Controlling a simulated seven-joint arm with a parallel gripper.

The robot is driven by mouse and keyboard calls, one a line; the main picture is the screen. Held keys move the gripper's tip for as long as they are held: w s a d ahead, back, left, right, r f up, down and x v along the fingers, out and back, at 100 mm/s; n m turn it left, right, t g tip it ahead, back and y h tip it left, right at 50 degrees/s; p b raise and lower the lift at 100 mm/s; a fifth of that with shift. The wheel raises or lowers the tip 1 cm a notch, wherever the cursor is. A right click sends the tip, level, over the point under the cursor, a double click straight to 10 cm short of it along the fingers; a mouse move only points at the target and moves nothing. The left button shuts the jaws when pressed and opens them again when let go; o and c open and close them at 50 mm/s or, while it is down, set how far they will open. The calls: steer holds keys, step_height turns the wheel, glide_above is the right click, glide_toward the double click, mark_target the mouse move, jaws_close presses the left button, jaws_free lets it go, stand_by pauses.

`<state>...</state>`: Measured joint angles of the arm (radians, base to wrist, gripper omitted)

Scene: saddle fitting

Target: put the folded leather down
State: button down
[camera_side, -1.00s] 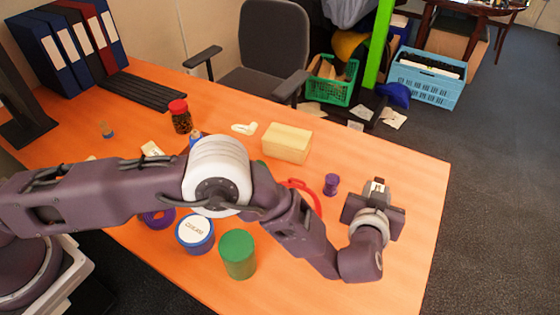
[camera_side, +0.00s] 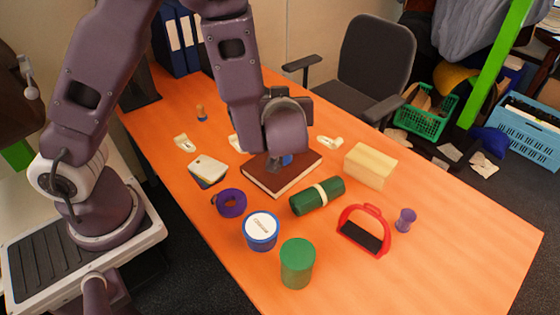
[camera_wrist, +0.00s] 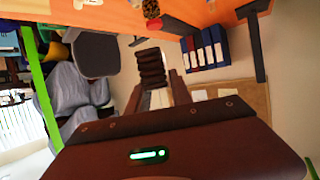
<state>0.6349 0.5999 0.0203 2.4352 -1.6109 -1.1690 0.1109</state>
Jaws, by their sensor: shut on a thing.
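The folded leather (camera_wrist: 151,69) is a dark brown, ribbed stack held between the fingertips of my gripper (camera_wrist: 153,92) in the wrist view. My gripper is shut on it. In the side view my gripper (camera_side: 284,98) is raised behind my wrist, above the far part of the orange table (camera_side: 455,250). Its fingers and the leather are hidden there by my own arm. The wrist view looks across toward the wall, with the table along its top edge.
A brown book-like slab (camera_side: 285,178) lies below my wrist. Around it are a green roll (camera_side: 317,196), a pale block (camera_side: 371,165), a red-handled tool (camera_side: 364,231), a purple spool (camera_side: 405,220), a blue tub (camera_side: 260,232) and a green cylinder (camera_side: 297,264). The front-right table is bare.

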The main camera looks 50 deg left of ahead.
step_height(320, 180, down, 5)
steer(key=shift+s+a+r, duration=0.1)
steer(key=shift+a, duration=0.05)
stand_by(0.8)
steer(key=w+d+f+m+t+h, duration=0.1)
steer(key=w+d+f+m+h, duration=0.2)
steer(key=d, duration=1.1)
steer(key=w+d+f+m+t+h, duration=0.2)
steer(key=w+d+f, duration=0.3)
steer(key=d, duration=0.9)
steer(key=w+d+f+m+t+h, duration=0.2)
steer(key=w+d+f+m+h, duration=0.2)
steer(key=d, duration=1)
steer(key=shift+d+m+h, duration=0.15)
steer(key=shift+m+h, duration=0.15)
steer(key=shift+m, duration=0.1)
steer(key=shift+t, duration=0.3)
step_height(320, 180, down, 10)
steer(key=shift+r, duration=0.2)
steer(key=shift+f, duration=0.1)
